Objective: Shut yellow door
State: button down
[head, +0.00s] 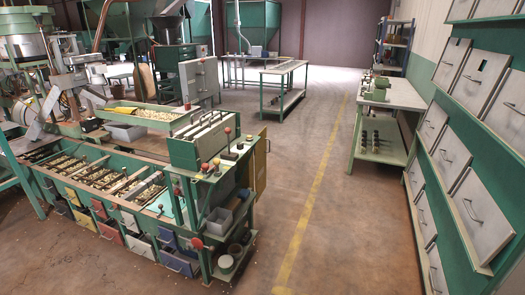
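The yellow door (261,165) is a narrow, upright, dull yellow panel at the right end of the green sorting machine (197,152). It is seen nearly edge-on and appears swung outward toward the aisle, standing open. My gripper is not in view.
A clear concrete aisle with a yellow floor line (312,190) runs to the right of the door. A green workbench (388,95) stands farther right, and a wall of grey drawers (473,195) lines the right edge. A grey bin (219,221) sits on the machine's lower end.

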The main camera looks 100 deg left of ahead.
aim_at(260, 152)
jog(key=j+u, duration=0.1)
jog(key=u, duration=0.35)
jog(key=i+j+u, duration=0.1)
jog(key=u, duration=0.35)
jog(key=i+u, duration=0.1)
jog(key=u, duration=0.35)
jog(key=i+j+u, duration=0.15)
jog(key=i+u, duration=0.25)
jog(key=i, duration=0.15)
jog(key=i+u, duration=0.4)
jog(key=i, duration=0.15)
jog(key=i+l+u, duration=0.2)
jog(key=i+u, duration=0.2)
jog(key=i, duration=0.15)
jog(key=i+l, duration=0.25)
jog(key=i, duration=0.2)
jog(key=i+l, duration=0.2)
jog(key=i, duration=0.2)
jog(key=i+l+u, duration=0.1)
jog(key=i+l, duration=0.15)
jog(key=i, duration=0.2)
jog(key=i+l, duration=0.25)
jog(key=i, duration=0.2)
